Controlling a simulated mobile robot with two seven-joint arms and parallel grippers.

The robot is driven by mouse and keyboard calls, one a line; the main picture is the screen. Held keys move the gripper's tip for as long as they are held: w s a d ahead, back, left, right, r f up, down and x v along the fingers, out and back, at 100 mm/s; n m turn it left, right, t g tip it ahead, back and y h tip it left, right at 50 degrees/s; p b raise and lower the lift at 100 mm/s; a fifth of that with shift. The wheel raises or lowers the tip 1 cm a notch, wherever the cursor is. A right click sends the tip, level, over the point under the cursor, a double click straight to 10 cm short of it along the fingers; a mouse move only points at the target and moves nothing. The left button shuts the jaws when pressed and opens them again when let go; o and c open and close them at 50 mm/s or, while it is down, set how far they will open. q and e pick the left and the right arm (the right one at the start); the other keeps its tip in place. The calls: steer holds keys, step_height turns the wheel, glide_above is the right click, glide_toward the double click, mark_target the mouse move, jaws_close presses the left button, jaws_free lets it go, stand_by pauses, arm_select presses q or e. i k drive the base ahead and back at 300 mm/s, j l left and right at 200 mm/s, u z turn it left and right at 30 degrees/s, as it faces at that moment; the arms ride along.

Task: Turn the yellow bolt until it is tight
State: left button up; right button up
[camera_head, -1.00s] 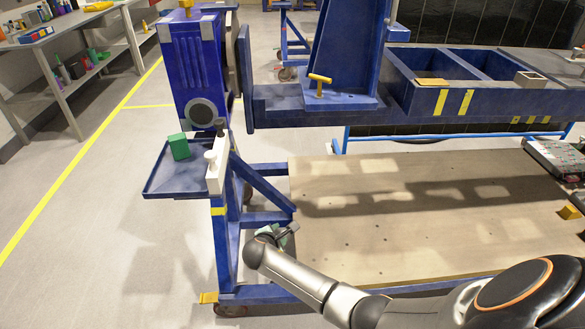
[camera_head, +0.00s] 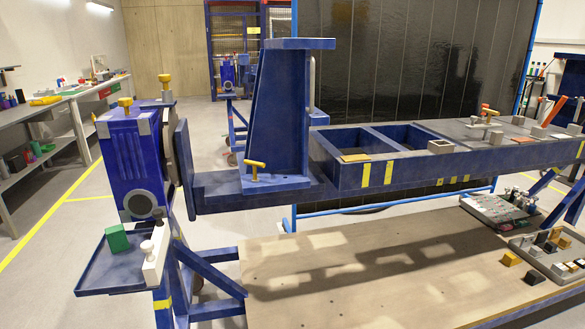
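A yellow T-shaped bolt (camera_head: 255,165) stands upright on the foot plate of the tall blue bracket (camera_head: 283,110), left of the picture's middle. Its shaft goes down to the plate; I cannot tell from here how tight it sits. Two more yellow knobs show at the blue gearbox: a front one (camera_head: 125,103) on its top and a rear one (camera_head: 166,82) behind. Neither of my grippers is in view, and nothing of mine touches the bolt.
The blue jig beam (camera_head: 350,178) runs right from the gearbox (camera_head: 133,165). A side tray (camera_head: 90,277) holds a green block (camera_head: 117,238). A wooden platform (camera_head: 300,285) lies below. Trays of small parts (camera_head: 505,212) are at right. The space in front of the bracket is clear.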

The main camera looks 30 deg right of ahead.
mark_target(255, 163)
steer(key=l+z, duration=0.2)
steer(key=z, duration=0.2)
steer(key=i+l+z, duration=0.1)
steer(key=z, duration=0.3)
steer(key=l, duration=0.1)
